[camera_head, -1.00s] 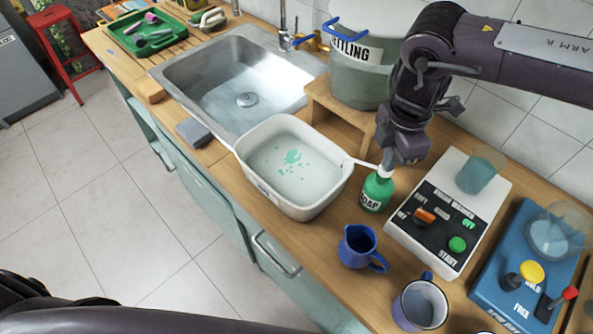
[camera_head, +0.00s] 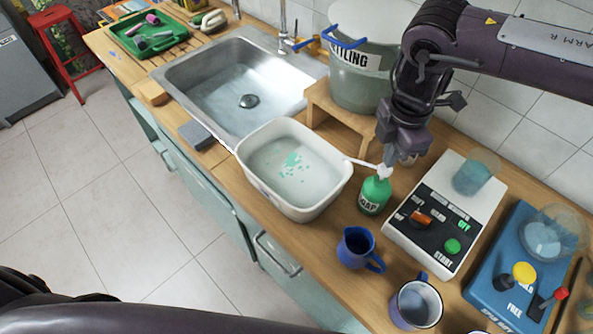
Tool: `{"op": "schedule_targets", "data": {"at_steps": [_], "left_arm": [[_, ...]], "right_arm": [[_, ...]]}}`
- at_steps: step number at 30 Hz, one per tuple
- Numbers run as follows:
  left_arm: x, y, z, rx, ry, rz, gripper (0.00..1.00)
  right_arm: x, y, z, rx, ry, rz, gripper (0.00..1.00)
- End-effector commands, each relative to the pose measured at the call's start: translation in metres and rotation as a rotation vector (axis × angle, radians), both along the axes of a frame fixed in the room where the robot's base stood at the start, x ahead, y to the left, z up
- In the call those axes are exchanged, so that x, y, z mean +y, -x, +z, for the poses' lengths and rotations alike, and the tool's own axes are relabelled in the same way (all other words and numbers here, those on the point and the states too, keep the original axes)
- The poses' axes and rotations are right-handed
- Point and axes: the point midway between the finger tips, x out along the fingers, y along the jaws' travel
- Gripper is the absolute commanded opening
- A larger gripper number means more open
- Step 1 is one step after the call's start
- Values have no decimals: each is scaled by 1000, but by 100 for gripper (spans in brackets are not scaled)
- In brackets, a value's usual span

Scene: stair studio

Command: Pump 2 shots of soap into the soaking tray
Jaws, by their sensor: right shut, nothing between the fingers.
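The green soap bottle (camera_head: 374,196) stands upright on the counter, just right of the white soaking tray (camera_head: 318,196). Its white pump head (camera_head: 384,171) has its spout pointing left over the tray's right rim. The tray holds clear liquid with green soap patches (camera_head: 291,162) on it. My right gripper (camera_head: 389,158) is shut, pointing down directly over the pump head, with nothing held. It hides the top of the pump, so I cannot tell whether they touch. My left gripper is out of view.
A sink (camera_head: 240,99) lies behind left of the tray. A large pot (camera_head: 362,80) stands on a wooden stand behind. A blue jug (camera_head: 358,248), a mug (camera_head: 416,304), a white control box (camera_head: 436,238) and a blue device (camera_head: 490,287) crowd the right.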

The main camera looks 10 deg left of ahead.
Motion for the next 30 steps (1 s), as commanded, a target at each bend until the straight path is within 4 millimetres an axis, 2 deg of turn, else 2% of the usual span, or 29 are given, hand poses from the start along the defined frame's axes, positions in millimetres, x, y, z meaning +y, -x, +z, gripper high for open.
{"op": "schedule_targets", "data": {"at_steps": [14,30], "left_arm": [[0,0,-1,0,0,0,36],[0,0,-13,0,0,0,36]], "right_arm": [[0,0,-1,-1,0,0,0],[0,0,-20,-1,0,-1,0]]}}
